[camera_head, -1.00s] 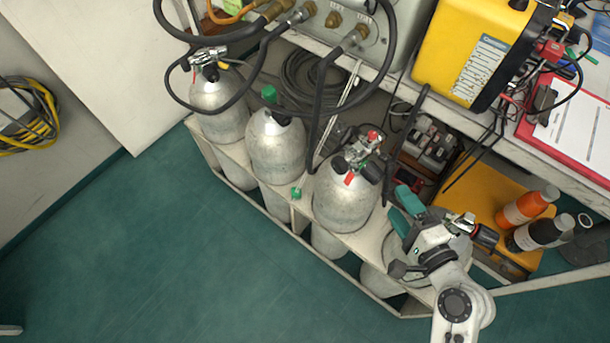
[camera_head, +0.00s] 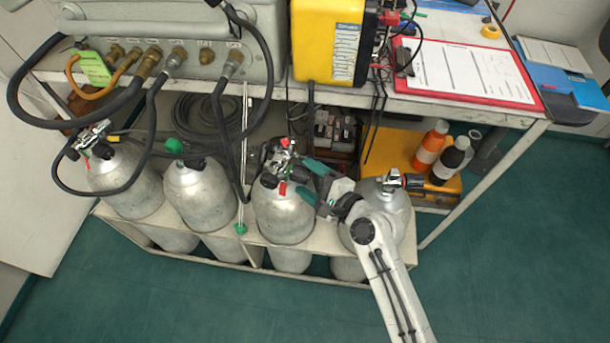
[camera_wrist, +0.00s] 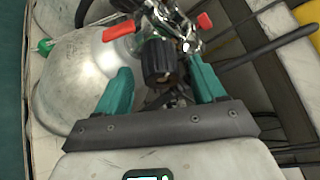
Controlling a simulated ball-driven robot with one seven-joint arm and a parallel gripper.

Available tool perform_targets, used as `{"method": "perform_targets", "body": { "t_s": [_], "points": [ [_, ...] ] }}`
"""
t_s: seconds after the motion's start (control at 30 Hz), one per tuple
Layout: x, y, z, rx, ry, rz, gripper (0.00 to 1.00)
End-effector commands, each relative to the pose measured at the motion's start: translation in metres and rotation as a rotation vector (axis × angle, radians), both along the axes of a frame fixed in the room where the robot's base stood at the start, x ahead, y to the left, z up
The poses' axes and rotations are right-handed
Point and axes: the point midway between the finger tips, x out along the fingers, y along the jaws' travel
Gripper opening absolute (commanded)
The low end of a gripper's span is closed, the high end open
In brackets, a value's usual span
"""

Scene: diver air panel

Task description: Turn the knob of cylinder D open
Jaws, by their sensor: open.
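Several grey cylinders stand in a rack in the head view; no letters are readable, so I cannot tell which is D. My gripper (camera_head: 303,175), with green fingers, is open at the valve of the third cylinder from the left (camera_head: 284,215). In the wrist view, a black ribbed knob (camera_wrist: 158,60) lies between the spread fingers of my gripper (camera_wrist: 160,72), with gaps visible at both sides. Red tabs (camera_wrist: 120,31) show on the valve beyond. The rightmost cylinder (camera_head: 395,208) has a dark knob (camera_head: 414,181) pointing right and is partly covered by my arm.
The bench edge (camera_head: 470,112) runs above the rack. Black hoses (camera_head: 222,130) hang over the left cylinders. The green floor in front is clear.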

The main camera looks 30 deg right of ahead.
Motion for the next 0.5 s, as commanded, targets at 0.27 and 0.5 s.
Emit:
{"method": "perform_targets", "body": {
  "t_s": [0.27,0.5],
  "points": [
    [0.0141,0.0042,-0.0027,-0.001,0.0,0.0,0.69],
    [0.0138,0.0045,-0.0029,-0.001,0.0,0.0,0.67]
  ]
}}
